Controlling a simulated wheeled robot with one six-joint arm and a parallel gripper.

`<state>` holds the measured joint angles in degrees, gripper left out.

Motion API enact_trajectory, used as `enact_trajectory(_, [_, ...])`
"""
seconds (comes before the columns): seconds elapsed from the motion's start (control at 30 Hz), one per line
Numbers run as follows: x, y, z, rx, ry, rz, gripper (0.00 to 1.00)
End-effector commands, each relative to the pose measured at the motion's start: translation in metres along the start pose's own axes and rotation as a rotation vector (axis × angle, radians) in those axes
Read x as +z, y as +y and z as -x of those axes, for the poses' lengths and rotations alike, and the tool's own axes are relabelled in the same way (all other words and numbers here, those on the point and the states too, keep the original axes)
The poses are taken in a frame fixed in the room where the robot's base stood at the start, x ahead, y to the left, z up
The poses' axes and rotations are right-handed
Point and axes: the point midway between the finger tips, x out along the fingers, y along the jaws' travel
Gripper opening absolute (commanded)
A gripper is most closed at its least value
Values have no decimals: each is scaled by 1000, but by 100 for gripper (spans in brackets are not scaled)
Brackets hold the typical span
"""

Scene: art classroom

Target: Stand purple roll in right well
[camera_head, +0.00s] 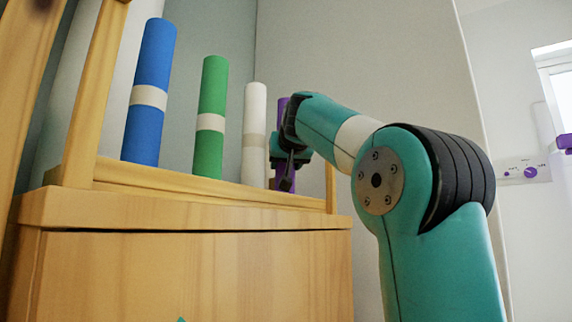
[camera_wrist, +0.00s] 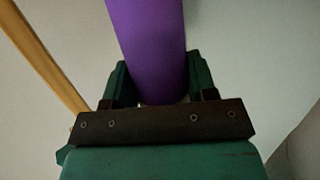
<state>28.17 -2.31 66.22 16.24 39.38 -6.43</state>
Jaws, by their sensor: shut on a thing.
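The purple roll (camera_head: 282,114) stands close to upright at the right end of the row of rolls in the head view, largely hidden behind my gripper (camera_head: 288,165). In the wrist view, the purple roll (camera_wrist: 147,45) runs up between the two fingers of my gripper (camera_wrist: 155,85), which is shut on it. The wooden rack (camera_head: 160,178) sits on top of the cabinet. Its wells are hidden behind its front rail, so I cannot tell whether the roll's lower end is inside the right well.
A blue roll (camera_head: 150,75), a green roll (camera_head: 210,118) and a white roll (camera_head: 254,135) stand in the rack left of the purple one. A wooden cabinet (camera_head: 190,275) is below. A wooden post (camera_wrist: 42,55) shows left in the wrist view.

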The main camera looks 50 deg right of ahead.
Motion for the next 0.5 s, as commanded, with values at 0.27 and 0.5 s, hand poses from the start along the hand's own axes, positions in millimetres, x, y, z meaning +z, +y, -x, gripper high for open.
enact_trajectory(0.27, [30,-1,-16,5,-77,17,66])
enact_trajectory(0.5, [30,-1,-16,6,-77,17,82])
